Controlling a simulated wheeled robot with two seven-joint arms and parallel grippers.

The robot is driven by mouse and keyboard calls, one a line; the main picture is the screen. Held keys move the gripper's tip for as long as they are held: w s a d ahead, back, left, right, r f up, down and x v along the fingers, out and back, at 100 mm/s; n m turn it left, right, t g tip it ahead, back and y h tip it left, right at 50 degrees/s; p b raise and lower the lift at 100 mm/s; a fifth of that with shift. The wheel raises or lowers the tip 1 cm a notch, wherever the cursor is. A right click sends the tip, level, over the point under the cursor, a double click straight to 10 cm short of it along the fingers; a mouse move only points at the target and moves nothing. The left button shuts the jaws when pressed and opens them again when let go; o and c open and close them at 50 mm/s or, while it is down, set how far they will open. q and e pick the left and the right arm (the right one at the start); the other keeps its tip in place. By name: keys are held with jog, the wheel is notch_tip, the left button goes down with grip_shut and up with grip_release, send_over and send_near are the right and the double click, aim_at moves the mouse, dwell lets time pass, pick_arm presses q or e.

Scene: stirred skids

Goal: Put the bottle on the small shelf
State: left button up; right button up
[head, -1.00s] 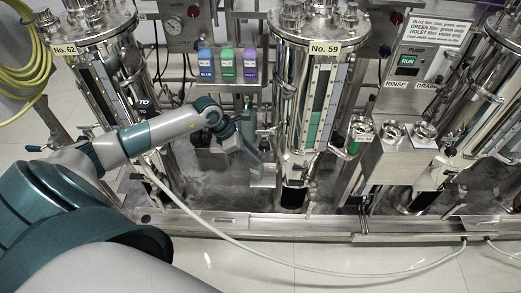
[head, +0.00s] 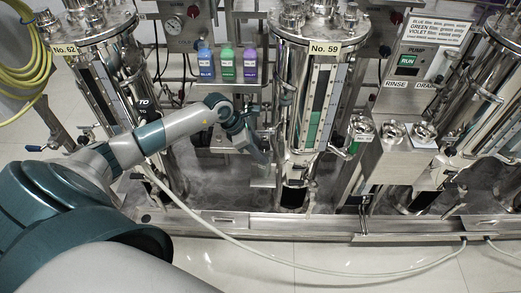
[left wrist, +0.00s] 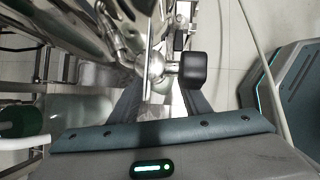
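Three small labelled bottles stand upright in a row on a narrow metal shelf (head: 222,85): a blue one (head: 206,65), a green one (head: 228,66) and a violet one (head: 250,66). Which bottle the task means cannot be told. My left gripper (head: 264,165) is below and in front of this shelf, beside the lower part of tank No. 59. In the left wrist view its two dark fingers (left wrist: 160,95) stand apart. A metal fitting with a black knob shows beyond and between them; I see no bottle held. My right gripper is not in view.
Tank No. 59 (head: 300,105) stands right of my gripper and tank No. 62 (head: 97,70) at the left. A pale hose (head: 285,258) crosses the open floor in front.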

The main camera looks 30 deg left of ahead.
pick_arm(q)
jog(key=v, duration=1.2)
dwell(0.6)
